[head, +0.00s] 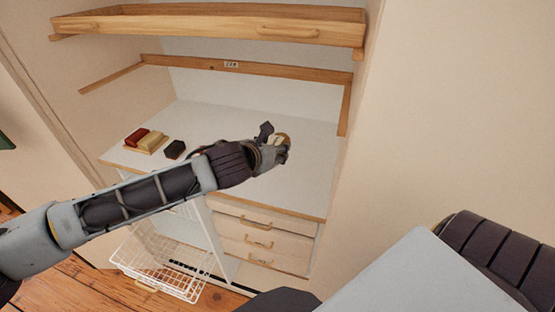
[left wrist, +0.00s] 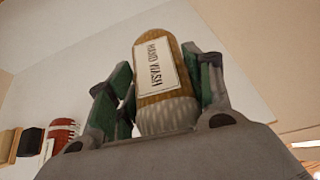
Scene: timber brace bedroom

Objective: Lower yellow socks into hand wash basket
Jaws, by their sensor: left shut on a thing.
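My left gripper (head: 274,148) is shut on a mustard-yellow rolled bundle (left wrist: 152,55), which looks like the yellow socks. The bundle has a ribbed pale end and a white label reading "HAND WASH" in the left wrist view. In the head view only a little of the bundle (head: 283,138) shows past the fingers, above the white counter (head: 300,155). A white wire basket (head: 160,262) is low at the left, below the counter and partly behind my left arm. I cannot read a label on it. My right gripper is out of view.
Drawers (head: 260,240) are under the counter at right. A wooden pull-out shelf (head: 220,25) and rail (head: 250,68) are above. Wooden floor (head: 90,285) lies below.

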